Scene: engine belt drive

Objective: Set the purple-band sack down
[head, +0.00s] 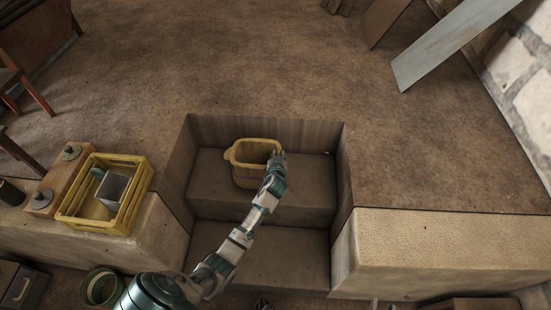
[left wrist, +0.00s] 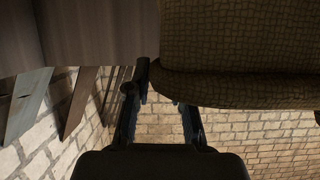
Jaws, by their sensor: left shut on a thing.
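A tan, open-topped sack-like container (head: 247,171) with a yellowish rim is at the recessed steps in the middle of the head view. No purple band shows on it. My left gripper (head: 277,156) is at its right rim and is shut on it. In the left wrist view the woven brown side of the sack (left wrist: 240,50) fills the upper right, beside the gripper's fingers (left wrist: 160,95). I cannot tell whether its base touches the step. My right gripper is not in view.
The upper step (head: 305,190) and lower step (head: 285,262) have bare room. Dark walls enclose the recess. A yellow crate (head: 74,222) with a grey box inside stands on the left ledge. The right ledge (head: 440,240) is clear. A green bucket (head: 101,288) stands at lower left.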

